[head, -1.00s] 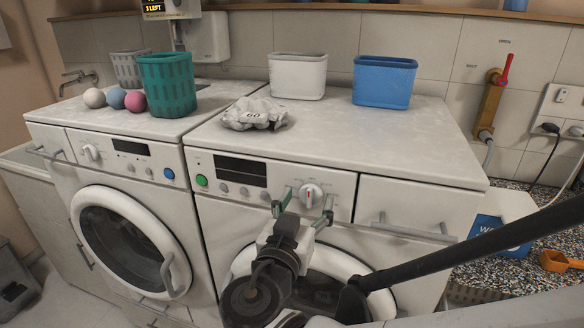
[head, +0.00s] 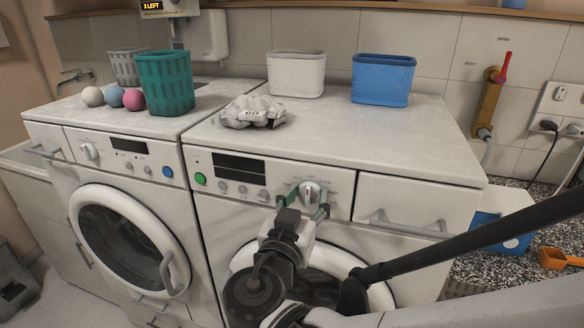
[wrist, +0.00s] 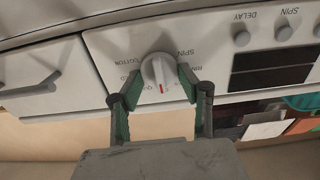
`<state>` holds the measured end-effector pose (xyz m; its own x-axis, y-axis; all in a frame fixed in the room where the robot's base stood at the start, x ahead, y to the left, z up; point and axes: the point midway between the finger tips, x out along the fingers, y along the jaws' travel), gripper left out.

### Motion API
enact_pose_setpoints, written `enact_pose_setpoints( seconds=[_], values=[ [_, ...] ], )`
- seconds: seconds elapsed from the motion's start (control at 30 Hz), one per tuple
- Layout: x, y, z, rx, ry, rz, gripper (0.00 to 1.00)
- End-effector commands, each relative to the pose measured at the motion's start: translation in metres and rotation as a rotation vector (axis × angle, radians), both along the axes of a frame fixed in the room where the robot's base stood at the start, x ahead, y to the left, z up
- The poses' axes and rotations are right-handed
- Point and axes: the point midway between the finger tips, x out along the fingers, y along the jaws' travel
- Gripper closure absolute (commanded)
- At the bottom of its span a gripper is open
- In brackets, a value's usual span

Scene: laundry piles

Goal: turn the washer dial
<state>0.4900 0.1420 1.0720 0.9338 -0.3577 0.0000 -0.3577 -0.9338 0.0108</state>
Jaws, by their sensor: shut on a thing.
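The washer dial (head: 310,192) is a round white knob on the front panel of the right-hand washer (head: 340,130). In the wrist view the dial (wrist: 158,72) has a raised grip bar and a red mark pointing down the picture, with printed labels such as COTTON and SPIN around it. My gripper (head: 308,203) is at the panel with its green-padded fingers on either side of the dial, shut on it. In the wrist view my gripper (wrist: 160,82) also has one fingertip on each side of the dial.
A second washer (head: 105,140) with its own dial (head: 90,151) stands at left. A drawer handle (head: 410,226) sticks out right of the dial. A crumpled grey cloth (head: 253,112), a white basket (head: 297,74) and a blue basket (head: 383,80) are on top.

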Motion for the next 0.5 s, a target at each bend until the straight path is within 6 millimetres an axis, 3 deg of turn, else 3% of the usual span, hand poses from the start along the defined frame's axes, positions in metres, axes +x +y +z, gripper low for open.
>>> enact_pose_setpoints(
  seconds=[0.5],
  values=[
    [0.0003, 0.0014, -0.0009, -0.285, 0.109, 0.000, 0.90]
  ],
)
